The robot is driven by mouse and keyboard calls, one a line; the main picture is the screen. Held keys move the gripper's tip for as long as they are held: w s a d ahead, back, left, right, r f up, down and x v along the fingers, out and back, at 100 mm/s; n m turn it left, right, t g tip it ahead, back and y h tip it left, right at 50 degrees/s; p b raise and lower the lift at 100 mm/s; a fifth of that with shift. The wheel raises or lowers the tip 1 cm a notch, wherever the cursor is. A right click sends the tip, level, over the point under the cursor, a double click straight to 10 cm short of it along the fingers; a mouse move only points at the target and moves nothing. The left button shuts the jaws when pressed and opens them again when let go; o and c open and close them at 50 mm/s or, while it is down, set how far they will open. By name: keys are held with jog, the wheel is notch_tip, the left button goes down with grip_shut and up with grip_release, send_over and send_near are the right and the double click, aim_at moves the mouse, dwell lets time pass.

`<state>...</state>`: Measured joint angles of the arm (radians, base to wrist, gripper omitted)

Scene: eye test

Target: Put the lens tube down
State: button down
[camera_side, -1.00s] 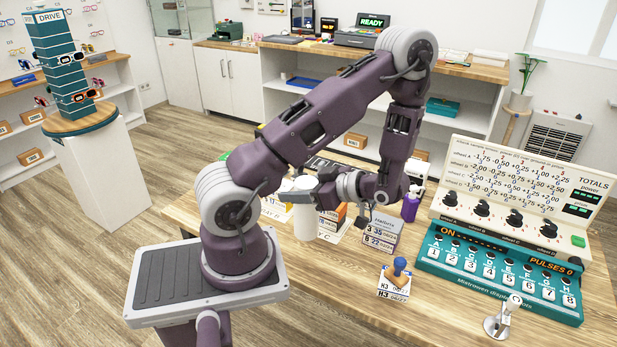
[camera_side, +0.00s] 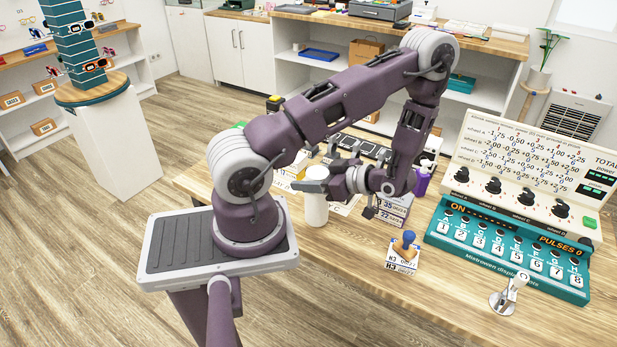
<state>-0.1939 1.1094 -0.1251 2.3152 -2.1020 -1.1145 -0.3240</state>
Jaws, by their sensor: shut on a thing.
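The lens tube, which I take to be the white upright cylinder (camera_side: 316,209), is in the middle of the side view, over the front part of the wooden table (camera_side: 372,287). My gripper (camera_side: 314,186) is shut on it near its top, coming in from the right. The jaws hide part of the upper end. The tube's lower end is close to the tabletop; I cannot tell whether it touches.
A blue-handled stamp (camera_side: 407,243) on a small block and a printed card stand (camera_side: 395,208) are to the right. A purple bottle (camera_side: 422,182) is behind them. A teal button console (camera_side: 505,250) and a metal lever stand (camera_side: 506,298) are further right.

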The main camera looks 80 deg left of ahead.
jog(key=shift+f, duration=0.45)
jog(key=c, duration=0.5)
grip_release()
jog(key=shift+w, duration=0.1)
